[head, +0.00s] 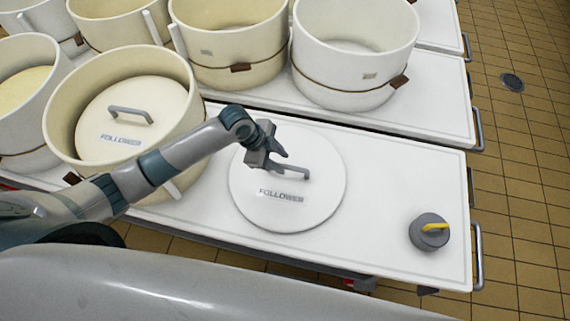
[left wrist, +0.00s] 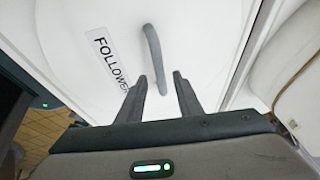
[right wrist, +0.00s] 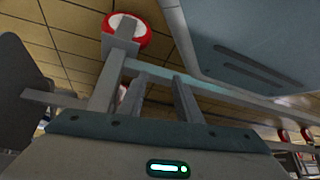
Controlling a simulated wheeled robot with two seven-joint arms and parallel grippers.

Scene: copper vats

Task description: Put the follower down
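A round white follower (head: 310,205) with a grey bar handle (head: 290,172) and a FOLLOWER label lies flat on the white table. My left gripper (head: 283,160) is over it at the handle. In the left wrist view, the fingers (left wrist: 160,76) are apart, with one end of the grey handle (left wrist: 153,50) between or just beyond the tips; I see no finger pressed on it. The follower (left wrist: 200,40) fills much of that view. My right gripper (right wrist: 160,82) is open and empty, low near the table frame, and is not in the head view.
A second follower (head: 146,105) sits inside a cream vat (head: 62,100) on the left. More vats, such as a white one (head: 350,85), stand behind. Table surface (head: 390,185) between is clear.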

